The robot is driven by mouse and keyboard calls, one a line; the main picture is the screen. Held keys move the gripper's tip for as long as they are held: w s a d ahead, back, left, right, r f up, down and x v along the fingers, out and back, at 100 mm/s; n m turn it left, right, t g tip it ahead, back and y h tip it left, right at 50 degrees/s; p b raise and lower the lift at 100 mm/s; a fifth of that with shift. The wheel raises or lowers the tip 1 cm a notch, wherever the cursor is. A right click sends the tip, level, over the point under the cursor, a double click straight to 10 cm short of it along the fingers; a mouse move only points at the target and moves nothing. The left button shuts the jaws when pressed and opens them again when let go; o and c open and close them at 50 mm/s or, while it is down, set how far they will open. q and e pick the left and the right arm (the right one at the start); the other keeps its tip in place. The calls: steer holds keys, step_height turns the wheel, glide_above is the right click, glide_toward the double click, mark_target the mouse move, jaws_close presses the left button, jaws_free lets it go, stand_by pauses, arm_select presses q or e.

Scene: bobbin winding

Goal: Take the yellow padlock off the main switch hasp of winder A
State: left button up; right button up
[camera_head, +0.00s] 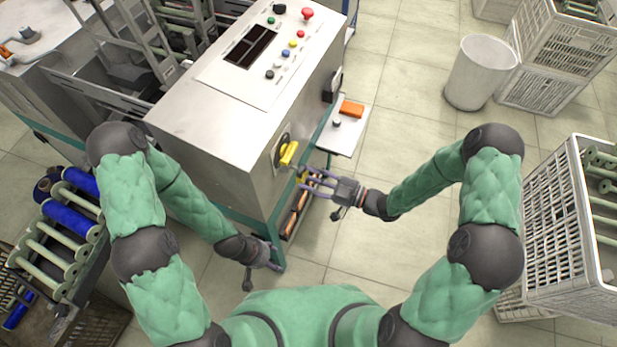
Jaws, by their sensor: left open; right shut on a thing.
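The winder (215,125) fills the upper middle, and its main switch (282,143) sits on the near end face with a yellow handle (289,153). The small yellow padlock (301,177) is just below and right of the handle, between the fingers of my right gripper (308,181). That gripper is shut on it, reaching in from the right. The fingers partly hide the padlock, and I cannot tell whether its shackle is still in the hasp. My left gripper (272,266) is open and empty, low beside the winder's bottom corner.
A small white side shelf (342,134) with an orange object (352,109) juts out right of the winder. A rack of green and blue bobbins (60,235) stands at left. A white bin (480,72) and a white crate (565,235) stand at right. The floor between is clear.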

steer(key=shift+v, duration=1.5)
